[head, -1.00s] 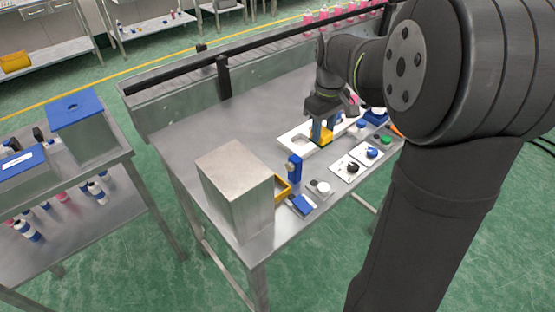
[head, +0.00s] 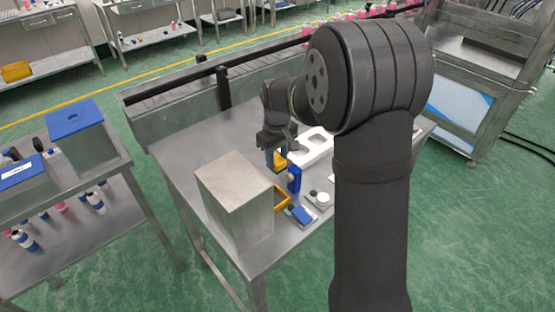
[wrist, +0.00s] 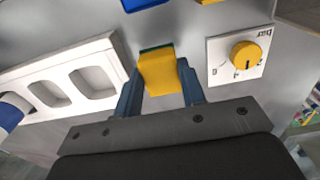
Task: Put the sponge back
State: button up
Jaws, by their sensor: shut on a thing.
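My gripper (head: 275,152) is shut on the sponge (head: 280,161), a small yellow block with a green face. In the wrist view the sponge (wrist: 158,73) sits between my two blue fingers (wrist: 160,88). It is held above the table, left of the white tray and near a blue stand. A yellow open holder (head: 283,199) is lower down, beside the metal box. The arm hides part of the table's right side in the head view.
A tall metal box (head: 234,200) stands at the table's front. A blue upright stand (head: 294,178) is between my gripper and the front edge. The white tray (wrist: 108,65) has recesses, and a white panel with a yellow knob (wrist: 246,55) shows in the wrist view. The table's left part is clear.

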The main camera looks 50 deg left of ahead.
aim_at(277, 160)
jog(key=shift+f, duration=0.6)
jog(key=shift+f, duration=0.1)
jog(key=o, duration=0.8)
jog(key=shift+c, duration=0.2)
notch_tip(277, 160, up, 12)
notch_tip(277, 160, down, 12)
jog(key=shift+r, duration=2)
